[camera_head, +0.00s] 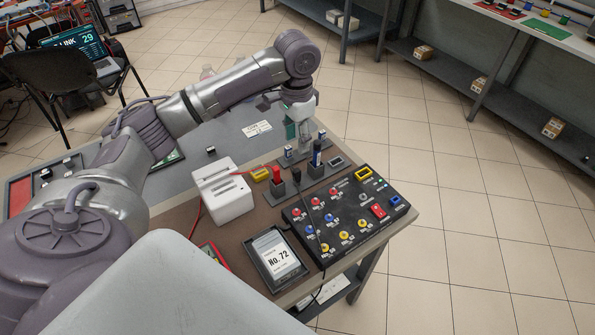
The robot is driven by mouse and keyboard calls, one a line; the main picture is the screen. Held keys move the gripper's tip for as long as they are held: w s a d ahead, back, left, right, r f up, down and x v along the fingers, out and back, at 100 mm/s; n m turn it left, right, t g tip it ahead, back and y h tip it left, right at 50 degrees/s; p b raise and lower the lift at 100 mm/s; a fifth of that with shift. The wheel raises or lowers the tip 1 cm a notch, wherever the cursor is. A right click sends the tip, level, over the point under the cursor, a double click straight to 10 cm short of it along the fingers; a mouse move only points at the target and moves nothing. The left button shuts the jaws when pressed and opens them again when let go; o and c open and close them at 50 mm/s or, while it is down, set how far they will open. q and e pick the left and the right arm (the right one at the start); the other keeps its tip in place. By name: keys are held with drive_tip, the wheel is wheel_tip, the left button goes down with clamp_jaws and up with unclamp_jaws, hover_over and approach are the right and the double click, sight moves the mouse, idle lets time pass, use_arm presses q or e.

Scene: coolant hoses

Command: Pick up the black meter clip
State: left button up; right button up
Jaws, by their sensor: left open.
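The black meter clip appears to be the small black piece (297,174) standing in a dark holder on the bench, between a red clip (277,174) and a taller blue-topped piece (316,155). A thin black lead runs from it toward the black panel. My left arm reaches across from the left, and its gripper (298,138) points down, open, behind the holder row and apart from the black clip. My right gripper is not in view.
A black panel (349,217) with coloured sockets and a red switch stands right of a tablet (273,257) reading No. 72. A white box (222,190) with a slot stands left of the holders. The bench's right edge lies close, with open tiled floor beyond.

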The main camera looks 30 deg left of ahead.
use_arm(q)
hover_over(297, 170)
wheel_tip(297, 170, down, 5)
drive_tip(key=shift+s+f, duration=0.1)
drive_tip(key=shift+s, duration=0.05)
drive_tip(key=shift+w+a+f, duration=0.1)
drive_tip(key=shift+w+f, duration=0.1)
drive_tip(key=shift+f, duration=0.75)
drive_tip(key=shift+f+p, duration=0.35)
drive_tip(key=shift+f, duration=0.2)
wheel_tip(297, 170, down, 4)
drive_tip(key=shift+r+p, duration=0.15)
drive_tip(key=shift+p, duration=0.15)
drive_tip(key=shift+f, duration=0.35)
drive_tip(key=shift+c, duration=0.2)
drive_tip(key=c, duration=0.8)
clamp_jaws()
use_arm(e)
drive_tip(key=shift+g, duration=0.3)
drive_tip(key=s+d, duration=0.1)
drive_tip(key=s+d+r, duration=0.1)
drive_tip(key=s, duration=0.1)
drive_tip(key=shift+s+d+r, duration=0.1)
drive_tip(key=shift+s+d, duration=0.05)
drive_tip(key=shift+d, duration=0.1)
